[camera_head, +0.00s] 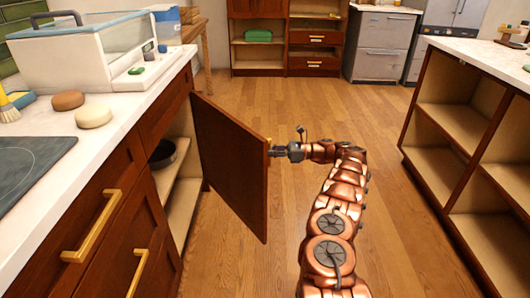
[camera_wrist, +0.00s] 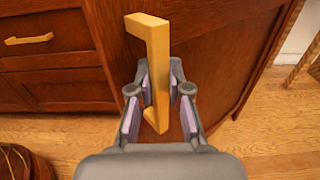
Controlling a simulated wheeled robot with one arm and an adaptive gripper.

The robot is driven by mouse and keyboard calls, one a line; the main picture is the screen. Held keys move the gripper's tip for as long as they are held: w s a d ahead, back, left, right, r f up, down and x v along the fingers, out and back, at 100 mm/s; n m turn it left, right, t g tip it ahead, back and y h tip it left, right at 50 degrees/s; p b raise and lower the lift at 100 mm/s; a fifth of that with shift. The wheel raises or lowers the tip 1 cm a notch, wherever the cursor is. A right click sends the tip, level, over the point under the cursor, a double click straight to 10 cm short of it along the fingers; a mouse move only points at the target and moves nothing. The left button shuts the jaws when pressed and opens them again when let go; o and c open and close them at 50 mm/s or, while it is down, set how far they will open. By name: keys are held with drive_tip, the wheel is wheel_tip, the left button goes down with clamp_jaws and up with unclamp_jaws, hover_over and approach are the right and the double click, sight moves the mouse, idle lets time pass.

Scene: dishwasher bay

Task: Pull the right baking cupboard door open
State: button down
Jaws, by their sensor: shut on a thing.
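The brown wooden cupboard door (camera_head: 228,165) stands swung well out from the left counter, its free edge pointing into the aisle. The open cupboard shows pale shelves (camera_head: 183,205) and a dark round pan (camera_head: 163,154). My gripper (camera_head: 272,151) is at the door's free edge, on the outer side. In the wrist view my gripper (camera_wrist: 158,85) has its fingers on either side of the yellow bar handle (camera_wrist: 154,40) and is shut on it. The door panel (camera_wrist: 205,50) fills the background behind the handle. In the head view the handle is mostly hidden behind the door.
Left of the opening are more fronts with yellow handles (camera_head: 92,228). An open shelf unit (camera_head: 447,150) stands on the right. Wooden floor (camera_head: 350,105) between them is clear.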

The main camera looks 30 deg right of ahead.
drive_tip(key=shift+s+d+f, duration=0.15)
drive_tip(key=c, duration=1.3)
unclamp_jaws()
drive_tip(key=shift+d, duration=0.1)
drive_tip(key=shift+o, duration=0.9)
drive_tip(key=shift+a, duration=0.2)
drive_tip(key=shift+r, duration=0.2)
